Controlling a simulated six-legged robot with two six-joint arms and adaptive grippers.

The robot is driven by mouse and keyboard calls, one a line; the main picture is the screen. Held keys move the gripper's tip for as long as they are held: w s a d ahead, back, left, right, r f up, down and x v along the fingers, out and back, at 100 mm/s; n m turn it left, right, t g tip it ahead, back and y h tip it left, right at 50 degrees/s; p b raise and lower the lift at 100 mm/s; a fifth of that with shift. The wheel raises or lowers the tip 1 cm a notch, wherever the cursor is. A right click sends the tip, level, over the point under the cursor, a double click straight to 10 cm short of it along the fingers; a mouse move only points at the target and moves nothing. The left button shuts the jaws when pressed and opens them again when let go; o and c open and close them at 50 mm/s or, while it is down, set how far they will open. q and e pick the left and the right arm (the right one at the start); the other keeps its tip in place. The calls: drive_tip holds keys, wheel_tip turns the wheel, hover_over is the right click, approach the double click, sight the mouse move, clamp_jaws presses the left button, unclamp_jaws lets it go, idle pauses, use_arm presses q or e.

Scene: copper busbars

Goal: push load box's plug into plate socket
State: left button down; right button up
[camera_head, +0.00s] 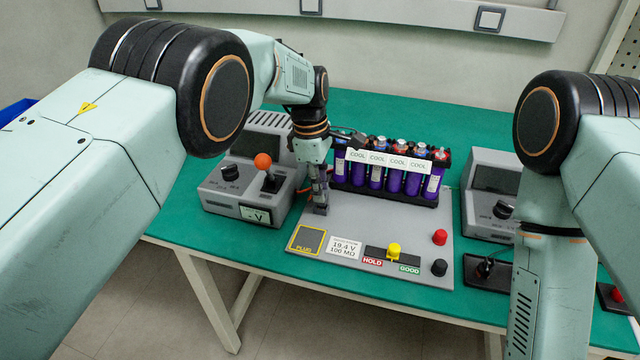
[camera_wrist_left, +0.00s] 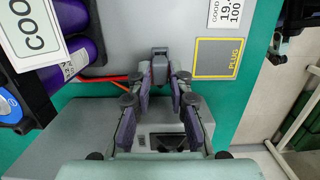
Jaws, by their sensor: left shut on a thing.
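My left gripper (camera_head: 320,206) points down at the left end of the grey plate (camera_head: 345,262). It is shut on a small grey plug (camera_wrist_left: 159,60), which shows between its fingertips (camera_wrist_left: 160,76) in the left wrist view. The plug is at or just over the plate, beside the yellow-framed square marked PLUG (camera_head: 307,240), and outside that frame. The plate socket is not distinct; the gripper and plug may cover it. I cannot tell how deep the plug sits. The grey box with an orange-knobbed lever (camera_head: 263,161) stands left of the gripper. My right gripper is out of view.
A pack of purple cells (camera_head: 385,182) marked COOL stands close right of my left gripper. An orange-red cable (camera_wrist_left: 108,77) runs near the fingers. The plate bears a yellow knob (camera_head: 393,250) and red and black terminals. Another grey box (camera_head: 490,185) stands right.

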use_arm(q)
drive_tip(key=shift+f, duration=0.15)
drive_tip(key=shift+p, duration=0.3)
drive_tip(key=shift+f, duration=0.1)
idle(0.5)
drive_tip(key=shift+f+b, duration=0.35)
drive_tip(key=shift+f, duration=0.3)
drive_tip(key=shift+f, duration=0.1)
drive_tip(key=c, duration=1.2)
unclamp_jaws()
drive_tip(key=shift+o, duration=0.2)
